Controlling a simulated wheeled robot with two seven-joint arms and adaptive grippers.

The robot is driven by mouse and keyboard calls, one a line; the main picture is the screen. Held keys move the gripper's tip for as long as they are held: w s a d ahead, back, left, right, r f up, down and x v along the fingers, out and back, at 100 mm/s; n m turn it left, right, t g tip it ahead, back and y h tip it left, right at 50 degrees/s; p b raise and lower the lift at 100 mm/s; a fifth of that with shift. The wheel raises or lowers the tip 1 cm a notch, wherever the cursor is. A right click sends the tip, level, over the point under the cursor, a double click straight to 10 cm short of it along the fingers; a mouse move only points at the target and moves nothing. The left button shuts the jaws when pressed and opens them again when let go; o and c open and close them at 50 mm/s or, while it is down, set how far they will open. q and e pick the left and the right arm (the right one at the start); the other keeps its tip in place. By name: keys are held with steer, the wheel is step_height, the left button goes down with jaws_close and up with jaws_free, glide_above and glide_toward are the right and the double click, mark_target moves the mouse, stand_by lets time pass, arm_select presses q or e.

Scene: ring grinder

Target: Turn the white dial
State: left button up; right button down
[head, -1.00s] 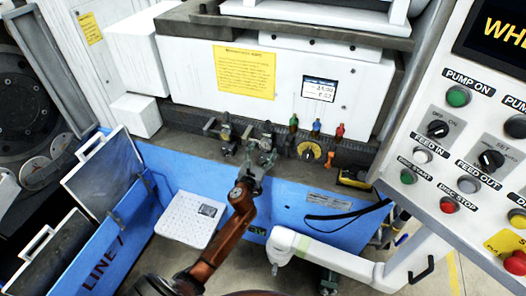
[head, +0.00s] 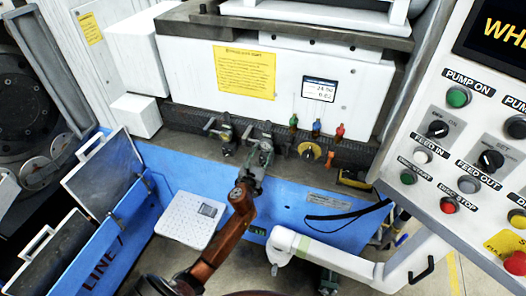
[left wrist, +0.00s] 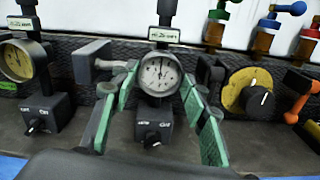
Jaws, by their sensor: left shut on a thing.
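The white dial (left wrist: 159,73) is the round face of a gauge with a dark rim, in the middle of the left wrist view. Below it is a dark base with a small knob (left wrist: 152,138). A second, similar gauge (left wrist: 17,61) stands to the left, apart from the fingers.
A yellow dial with a black knob (left wrist: 250,94) is to the right. Red, blue and green valves (head: 316,128) stand behind it. A blue panel (head: 300,205) runs in front, with a white tray (head: 180,222) at left. A control panel (head: 465,150) is at right.

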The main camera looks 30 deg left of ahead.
arm_select(q)
steer(key=n, duration=1)
steer(key=shift+n, duration=0.3)
steer(key=n, duration=0.5)
steer(key=shift+p, duration=0.3)
steer(key=n, duration=0.5)
steer(key=shift+p, duration=0.35)
steer(key=shift+n, duration=0.3)
steer(key=o, duration=1.2)
steer(key=shift+c, duration=0.2)
steer(key=shift+s, duration=0.1)
